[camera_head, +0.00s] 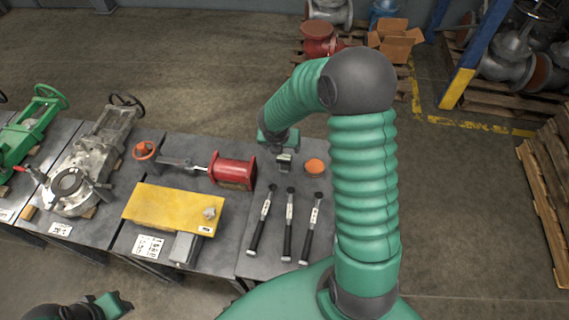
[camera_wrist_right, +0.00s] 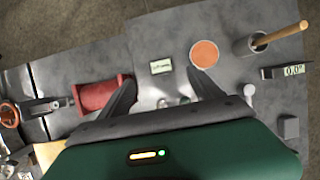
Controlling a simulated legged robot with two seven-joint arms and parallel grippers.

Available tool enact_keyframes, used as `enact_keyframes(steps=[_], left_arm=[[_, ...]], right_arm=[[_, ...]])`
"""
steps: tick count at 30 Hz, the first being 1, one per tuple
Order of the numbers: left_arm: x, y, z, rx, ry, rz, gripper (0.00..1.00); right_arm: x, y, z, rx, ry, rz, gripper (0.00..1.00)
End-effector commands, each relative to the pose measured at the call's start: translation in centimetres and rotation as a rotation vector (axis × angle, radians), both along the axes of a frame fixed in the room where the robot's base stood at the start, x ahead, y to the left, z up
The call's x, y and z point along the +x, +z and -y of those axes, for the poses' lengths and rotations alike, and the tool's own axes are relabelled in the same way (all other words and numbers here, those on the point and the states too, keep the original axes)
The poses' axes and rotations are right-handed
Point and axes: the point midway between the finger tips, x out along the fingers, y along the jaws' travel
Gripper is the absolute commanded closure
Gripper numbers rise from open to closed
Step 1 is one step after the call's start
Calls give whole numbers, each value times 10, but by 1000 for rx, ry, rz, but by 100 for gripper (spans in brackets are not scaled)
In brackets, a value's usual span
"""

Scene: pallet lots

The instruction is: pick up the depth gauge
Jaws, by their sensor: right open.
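A dark flat tool with a pale "0.0" display (camera_wrist_right: 292,71), which looks like the depth gauge, lies at the right of the right wrist view. I cannot pick it out in the head view, where my right arm covers part of the bench. My right gripper (camera_head: 284,163) is above the far part of the bench in the head view. In the right wrist view its fingers (camera_wrist_right: 164,95) are apart, to the left of the display tool and not touching it. My left gripper (camera_head: 120,305) shows partly at the bottom left, away from the bench; its jaws are unclear.
An orange disc (camera_wrist_right: 204,54), a grey cup with a wooden handle (camera_wrist_right: 247,44) and a small label card (camera_wrist_right: 161,66) are near the right gripper. A red cylinder (camera_head: 232,172), a yellow plate (camera_head: 170,209) and three black-handled tools (camera_head: 289,225) lie on the bench.

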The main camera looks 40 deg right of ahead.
Motion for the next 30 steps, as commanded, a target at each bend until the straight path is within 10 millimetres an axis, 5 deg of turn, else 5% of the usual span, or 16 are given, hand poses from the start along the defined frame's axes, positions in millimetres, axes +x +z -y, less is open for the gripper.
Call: enact_keyframes(steps=[3, 9, 21, 30], left_arm=[[0, -17, 0, 0, 1, 0, 64], [0, -30, -1, 0, 1, 0, 64], [0, -49, -1, 0, 0, 0, 64], [0, -49, -1, 0, 1, 0, 64]], right_arm=[[7, -38, 10, 5, -1, -3, 25], [17, -82, 30, 13, -5, 0, 25], [28, -136, 41, 11, -7, 1, 25], [30, -141, 45, 11, -6, 3, 27]])
